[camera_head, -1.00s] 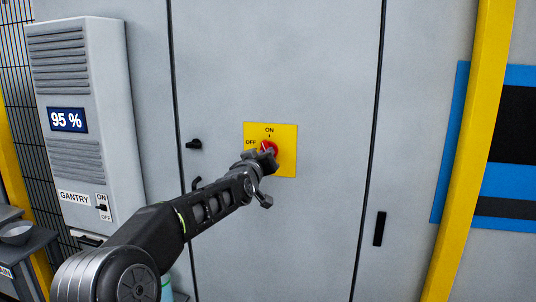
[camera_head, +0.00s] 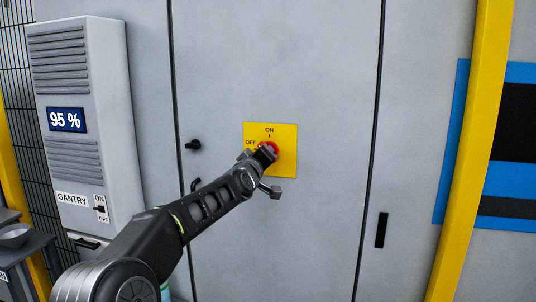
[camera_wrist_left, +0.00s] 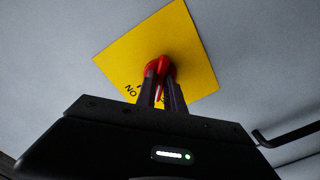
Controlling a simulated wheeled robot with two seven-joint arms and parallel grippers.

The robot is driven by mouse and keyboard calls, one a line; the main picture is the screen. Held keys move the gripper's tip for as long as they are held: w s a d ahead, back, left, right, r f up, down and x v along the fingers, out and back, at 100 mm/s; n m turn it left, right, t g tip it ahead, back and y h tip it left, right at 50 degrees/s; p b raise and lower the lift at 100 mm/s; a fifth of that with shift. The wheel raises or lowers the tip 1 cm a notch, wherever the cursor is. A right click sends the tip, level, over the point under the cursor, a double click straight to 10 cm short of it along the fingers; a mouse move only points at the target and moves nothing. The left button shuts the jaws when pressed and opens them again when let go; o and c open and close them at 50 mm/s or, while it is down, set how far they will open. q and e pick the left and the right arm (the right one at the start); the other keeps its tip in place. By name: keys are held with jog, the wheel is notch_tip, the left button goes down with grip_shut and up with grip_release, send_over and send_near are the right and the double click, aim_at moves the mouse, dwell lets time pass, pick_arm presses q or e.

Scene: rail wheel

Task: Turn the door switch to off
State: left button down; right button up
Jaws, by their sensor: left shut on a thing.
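The red door switch (camera_head: 274,148) sits on a yellow plate (camera_head: 285,165) marked ON at the top and OFF at the left, on a grey cabinet door. My left gripper (camera_head: 266,153) is at the switch and partly covers it. In the left wrist view, the two fingers of my left gripper (camera_wrist_left: 161,82) are shut on the red switch (camera_wrist_left: 160,66), one on each side of its handle. The yellow plate (camera_wrist_left: 195,60) appears rotated there. The handle's exact angle is hard to tell in the head view. My right gripper is not in view.
A grey gantry box (camera_head: 85,120) with a 95 % display and its own ON/OFF switch (camera_head: 100,209) stands at the left. Black door handles (camera_head: 193,145) (camera_head: 381,230) stick out from the cabinet. A yellow post (camera_head: 470,150) stands at the right.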

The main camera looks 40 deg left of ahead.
pick_arm(q)
jog(key=shift+n+b, duration=0.75)
jog(key=shift+n, duration=1.55)
jog(key=n+b, duration=0.1)
jog(key=n, duration=0.2)
jog(key=shift+n, duration=0.4)
jog(key=c, duration=1.9)
grip_release()
jog(key=o, duration=0.6)
